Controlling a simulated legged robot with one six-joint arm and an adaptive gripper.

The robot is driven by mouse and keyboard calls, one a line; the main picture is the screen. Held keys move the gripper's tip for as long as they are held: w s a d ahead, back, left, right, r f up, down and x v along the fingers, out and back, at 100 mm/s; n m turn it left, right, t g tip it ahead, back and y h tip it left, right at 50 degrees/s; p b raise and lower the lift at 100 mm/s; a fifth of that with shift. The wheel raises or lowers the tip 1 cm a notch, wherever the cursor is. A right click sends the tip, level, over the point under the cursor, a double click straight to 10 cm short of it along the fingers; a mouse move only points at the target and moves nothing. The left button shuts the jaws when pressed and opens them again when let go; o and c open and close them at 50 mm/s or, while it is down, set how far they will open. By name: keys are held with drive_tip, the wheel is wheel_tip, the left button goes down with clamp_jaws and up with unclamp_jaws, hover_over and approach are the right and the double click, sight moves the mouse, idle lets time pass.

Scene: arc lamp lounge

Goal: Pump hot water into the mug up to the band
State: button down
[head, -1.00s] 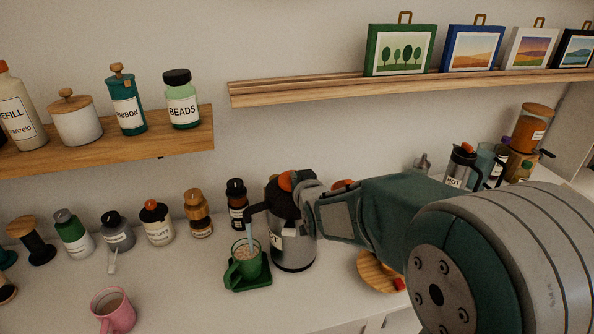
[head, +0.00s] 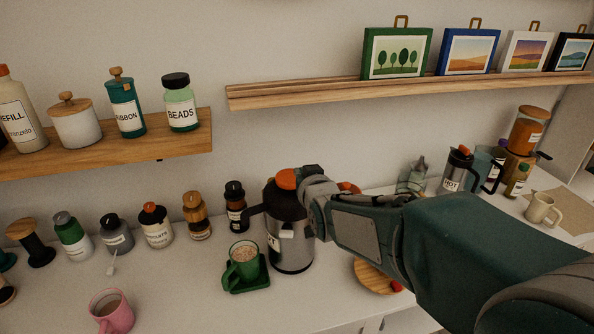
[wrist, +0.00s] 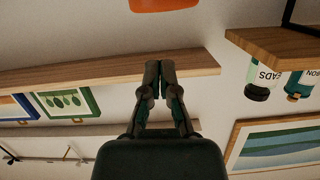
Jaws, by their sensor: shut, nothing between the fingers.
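The green mug (head: 243,265) stands on a green square coaster (head: 262,284), under the spout (head: 254,213) of the pump pot. Pale, frothy-looking contents show inside the mug; I cannot make out the band. The pump pot (head: 292,254) is steel and black with an orange-red button (head: 286,178) on top; its label is mostly hidden. No stream shows at the spout. My gripper (head: 308,180) is at the button's right side; whether it touches is unclear. In the wrist view my gripper (wrist: 159,66) is shut and empty, with an orange patch beyond its tips.
A pink mug (head: 111,311) stands at the front left. Several bottles and jars line the counter left of the pot. A round wooden board (head: 372,276) lies to the right, partly behind my arm. A jug labelled HOT (head: 457,172) and a cream mug (head: 541,209) stand farther right.

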drive_tip(key=v, duration=0.5)
idle(0.6)
drive_tip(key=s+d+f+g+h, duration=0.1)
drive_tip(key=s+d+g, duration=0.2)
drive_tip(key=s, duration=0.5)
drive_tip(key=s+d+f+m+g+h, duration=0.1)
drive_tip(key=s+d+f+g, duration=0.1)
drive_tip(key=s, duration=0.6)
drive_tip(key=s+d+f+g+h, duration=0.1)
drive_tip(key=s+d+g, duration=0.3)
drive_tip(key=s, duration=0.4)
drive_tip(key=shift+s+d+f+m, duration=0.3)
drive_tip(key=shift+f+m, duration=0.1)
drive_tip(key=shift+f, duration=0.2)
idle(0.3)
